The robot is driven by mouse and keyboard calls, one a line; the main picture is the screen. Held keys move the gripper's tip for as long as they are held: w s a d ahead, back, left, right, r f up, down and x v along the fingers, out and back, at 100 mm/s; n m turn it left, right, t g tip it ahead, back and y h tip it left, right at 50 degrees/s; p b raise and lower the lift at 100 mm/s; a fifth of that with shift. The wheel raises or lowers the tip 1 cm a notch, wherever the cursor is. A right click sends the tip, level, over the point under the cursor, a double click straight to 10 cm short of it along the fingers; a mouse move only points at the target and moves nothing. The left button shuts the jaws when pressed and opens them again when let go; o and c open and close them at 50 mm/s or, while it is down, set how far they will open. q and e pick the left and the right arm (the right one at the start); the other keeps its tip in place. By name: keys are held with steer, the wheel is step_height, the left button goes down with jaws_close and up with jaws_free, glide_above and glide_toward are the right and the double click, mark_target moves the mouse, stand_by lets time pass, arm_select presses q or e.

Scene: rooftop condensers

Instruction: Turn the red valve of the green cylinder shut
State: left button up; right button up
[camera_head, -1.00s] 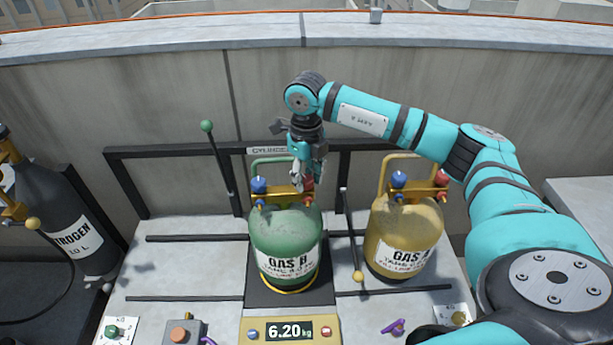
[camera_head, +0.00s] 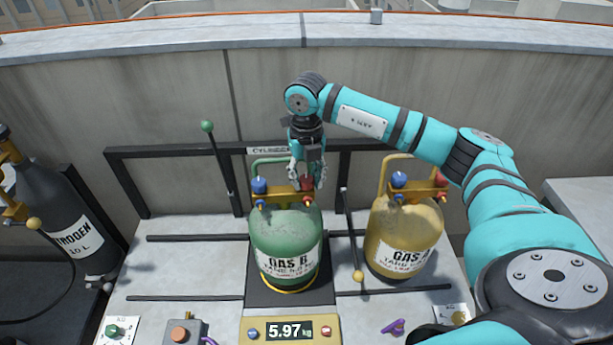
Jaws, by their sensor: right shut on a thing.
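The green cylinder (camera_head: 284,238) stands upright on a dark scale plate in the middle of the bench. A brass manifold with a blue valve (camera_head: 259,186) on the left and a red valve (camera_head: 306,184) on the right sits on its top. My right gripper (camera_head: 307,178) points down from above and is shut on the red valve, with fingers on either side of it. The fingers partly hide the valve. The scale display (camera_head: 289,331) in front reads 5.97 kg. My left gripper is not in view.
A yellow cylinder (camera_head: 404,238) with its own blue and red valves stands close on the right. A black nitrogen cylinder (camera_head: 62,220) is at the far left. A green-knobbed lever (camera_head: 207,127) rises behind the bench, before a dark rail and concrete wall.

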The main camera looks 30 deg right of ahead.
mark_target(307, 178)
steer(key=shift+w+r, duration=0.1)
steer(key=shift+r, duration=0.05)
steer(key=o, duration=1.1)
steer(key=shift+o, duration=0.2)
step_height(307, 178, up, 12)
